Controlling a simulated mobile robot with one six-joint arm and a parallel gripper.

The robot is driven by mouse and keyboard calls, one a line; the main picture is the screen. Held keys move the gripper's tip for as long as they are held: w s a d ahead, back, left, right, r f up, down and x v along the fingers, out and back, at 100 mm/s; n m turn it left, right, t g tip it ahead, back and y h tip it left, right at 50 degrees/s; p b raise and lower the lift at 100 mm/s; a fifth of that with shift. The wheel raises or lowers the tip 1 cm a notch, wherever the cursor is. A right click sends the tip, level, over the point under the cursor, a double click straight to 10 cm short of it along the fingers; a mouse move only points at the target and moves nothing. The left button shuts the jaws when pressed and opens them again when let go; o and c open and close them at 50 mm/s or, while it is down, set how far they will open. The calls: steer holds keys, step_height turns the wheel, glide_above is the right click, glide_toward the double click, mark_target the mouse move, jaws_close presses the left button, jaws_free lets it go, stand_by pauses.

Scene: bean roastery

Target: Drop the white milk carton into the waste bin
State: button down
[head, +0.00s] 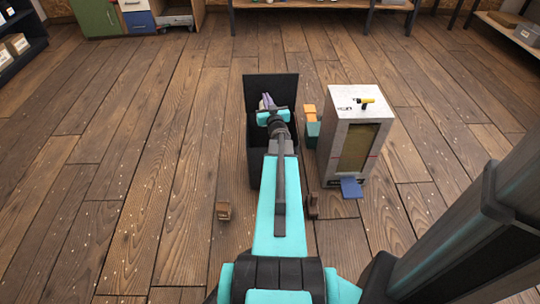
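A black open-topped bin (256,160) stands on the floor in the middle of the head view, its tall back panel or raised lid (284,84) upright. My arm reaches forward over it and covers much of its opening. My gripper (267,103) is at the far end of the arm, in front of the back panel and over the bin's opening. Small grey and purplish shapes show at the gripper's tip, too small to tell apart. I cannot make out a white milk carton. Whether the fingers are open or shut does not show.
A pale metal cabinet (340,130) stands right of the bin, with a yellow-and-black object (367,101) on top and a blue flap (351,188) low in front. Orange (309,109) and teal blocks sit between. A small brown block (222,210) lies front left. The left floor is clear.

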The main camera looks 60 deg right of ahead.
steer(key=s+d+f, duration=0.1)
steer(key=s+d+g, duration=0.1)
steer(key=shift+s+d+f+m+h, duration=0.1)
steer(key=shift+s+f+m+h, duration=0.25)
steer(key=shift+m+h, duration=0.05)
steer(key=shift+f, duration=0.15)
steer(key=shift+f+b, duration=2.25)
steer(key=shift+f, duration=0.6)
steer(key=c, duration=1.9)
jaws_free()
steer(key=shift+c, duration=0.2)
steer(key=p+v, duration=0.3)
steer(key=v, duration=1.1)
